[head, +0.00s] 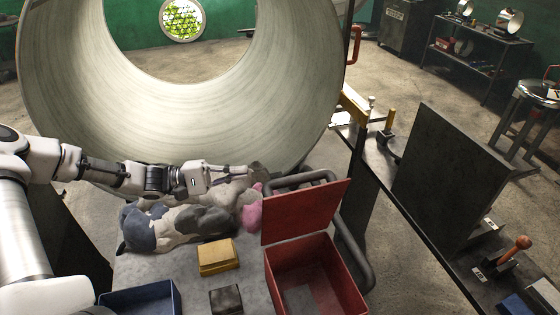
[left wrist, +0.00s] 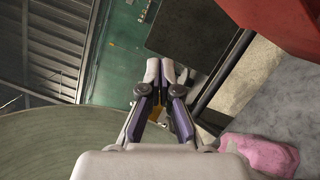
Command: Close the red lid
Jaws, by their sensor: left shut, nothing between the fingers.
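The red lid (head: 304,211) stands raised, tilted up along the far side of the open red box (head: 357,305) on the grey table. The box interior shows a dark floor. My left gripper (head: 243,170) is shut and empty, held above the pile of rags, to the left of the lid and apart from it. In the left wrist view its fingertips (left wrist: 160,68) are together, and a red surface (left wrist: 285,20), which looks like the lid, fills the upper right corner. My right gripper is not in view.
Crumpled rags (head: 190,220) and a pink cloth (head: 252,208) lie left of the lid. A yellow block (head: 217,256), a dark block (head: 226,299) and a blue tray (head: 140,298) sit in front. A grey bent pipe (head: 348,250) runs beside the box. A large metal cylinder (head: 260,110) stands behind.

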